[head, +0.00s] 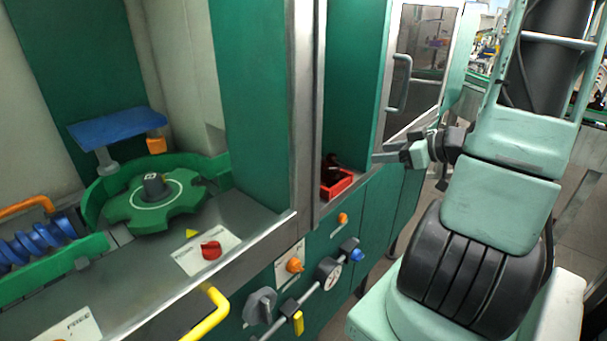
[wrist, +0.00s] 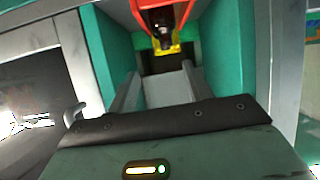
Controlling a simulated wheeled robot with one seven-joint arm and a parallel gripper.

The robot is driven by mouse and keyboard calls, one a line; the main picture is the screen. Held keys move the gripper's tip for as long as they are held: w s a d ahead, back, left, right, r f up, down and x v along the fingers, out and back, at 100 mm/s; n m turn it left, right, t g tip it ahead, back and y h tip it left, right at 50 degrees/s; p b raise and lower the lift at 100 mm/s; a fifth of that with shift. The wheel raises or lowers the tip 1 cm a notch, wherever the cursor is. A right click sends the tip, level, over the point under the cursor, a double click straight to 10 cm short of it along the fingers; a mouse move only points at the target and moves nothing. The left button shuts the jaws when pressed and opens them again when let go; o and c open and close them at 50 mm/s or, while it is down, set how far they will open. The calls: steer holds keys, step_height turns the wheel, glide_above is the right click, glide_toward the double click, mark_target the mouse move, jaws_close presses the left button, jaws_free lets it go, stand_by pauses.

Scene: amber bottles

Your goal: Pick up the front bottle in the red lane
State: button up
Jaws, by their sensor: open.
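A red lane (head: 337,187) sits inside the green cabinet opening, with a dark bottle (head: 331,168) in it. In the wrist view the red lane (wrist: 183,14) is at the top centre, and a dark bottle (wrist: 163,38) shows at its near end with a yellow piece (wrist: 164,49) around or below it. I cannot tell how many bottles stand behind. My gripper (head: 386,153) is to the right of the lane, outside the opening and apart from it. In the wrist view my gripper (wrist: 160,82) has its two fingers spread, empty, below the bottle.
Green cabinet walls (wrist: 117,45) stand on both sides of the opening. A grey post (head: 305,100) borders it on the left, and a door with a handle (head: 400,83) is at the right. Knobs and a gauge (head: 328,273) project from the front panel below.

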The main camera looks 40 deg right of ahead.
steer(key=p, duration=0.2)
glide_toward(332, 161)
steer(key=d+x, duration=0.1)
steer(key=x, duration=0.4)
steer(key=shift+p+x, duration=0.8)
steer(key=shift+x, duration=2.25)
steer(key=shift+s+f, duration=0.1)
jaws_close()
